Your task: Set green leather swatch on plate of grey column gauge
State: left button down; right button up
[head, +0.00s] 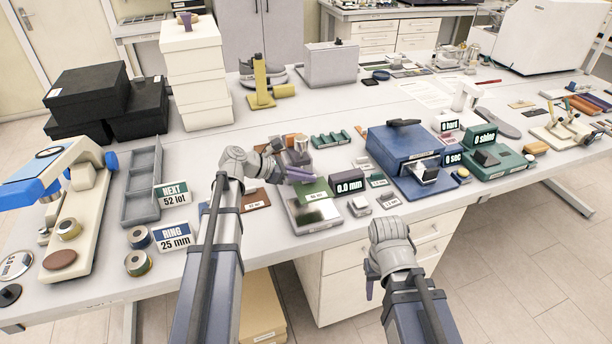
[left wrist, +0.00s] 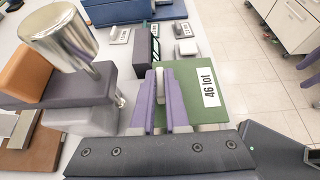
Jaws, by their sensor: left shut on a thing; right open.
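The green leather swatch (head: 318,188) has a white "46 lot" label and shows flat in the left wrist view (left wrist: 185,78). My left gripper (head: 299,175) is shut on its edge, with purple fingers (left wrist: 164,105) also seen in the left wrist view. The swatch is over the grey column gauge (head: 300,157), above its shiny base (head: 318,213); I cannot tell whether it touches the plate. In the left wrist view the gauge's dark grey body (left wrist: 72,100) stands left of the fingers. My right gripper (head: 370,288) is open and empty, in front of the table edge.
A "0.0 mm" display (head: 349,185) stands right of the gauge. A blue tester (head: 400,148) is farther right. A brown swatch (head: 256,199) lies left of the gauge, and a grey tray (head: 143,185) lies farther left. The table's front edge is close.

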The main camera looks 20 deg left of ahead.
aim_at(306, 188)
pick_arm(q)
jog(key=shift+f+b, duration=2.25)
jog(key=shift+f, duration=0.25)
jog(key=shift+f+b, duration=1.05)
jog(key=c, duration=0.8)
grip_release()
jog(key=shift+r, duration=0.1)
jog(key=shift+c, duration=0.2)
jog(key=p+v, duration=0.3)
jog(key=v, duration=0.3)
jog(key=shift+s+a+r+p, duration=0.2)
jog(key=shift+a+r+p, duration=0.05)
jog(key=shift+p, duration=0.05)
jog(key=shift+s+a+r, duration=0.15)
jog(key=shift+s+a, duration=0.15)
jog(key=shift+a, duration=0.1)
